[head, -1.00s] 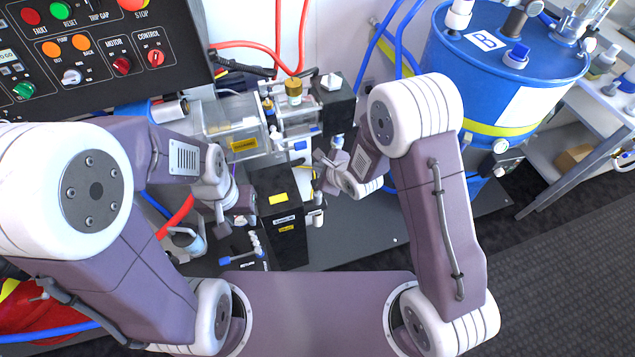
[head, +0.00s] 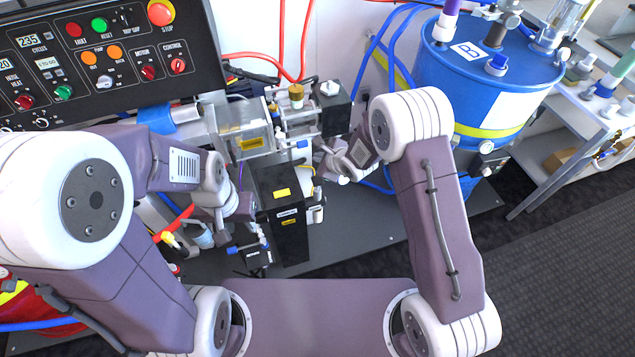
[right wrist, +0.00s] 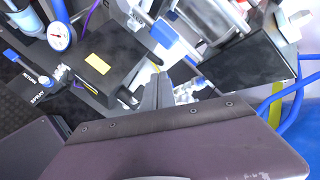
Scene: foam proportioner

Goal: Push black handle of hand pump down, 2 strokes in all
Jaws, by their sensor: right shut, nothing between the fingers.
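I cannot make out the hand pump's black handle for certain in either view. A black box-shaped unit (head: 282,225) with yellow labels stands between my two wrists, and it also shows in the right wrist view (right wrist: 104,62). My right gripper (right wrist: 157,90) is shut and empty, its dark fingers pointing past the right side of that unit toward the clear and metal parts. In the head view its fingertips are hard to see beside the unit. My left gripper (head: 242,222) is at the unit's left side, and its fingers are too small and hidden to judge.
A clear-walled block (head: 243,128) and a brass-topped fitting (head: 296,95) stand behind the unit. A control panel (head: 95,55) is at upper left. A blue drum (head: 478,85) with hoses is at right. A gauge (right wrist: 59,36) and blue-handled valve (right wrist: 44,80) are near the unit.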

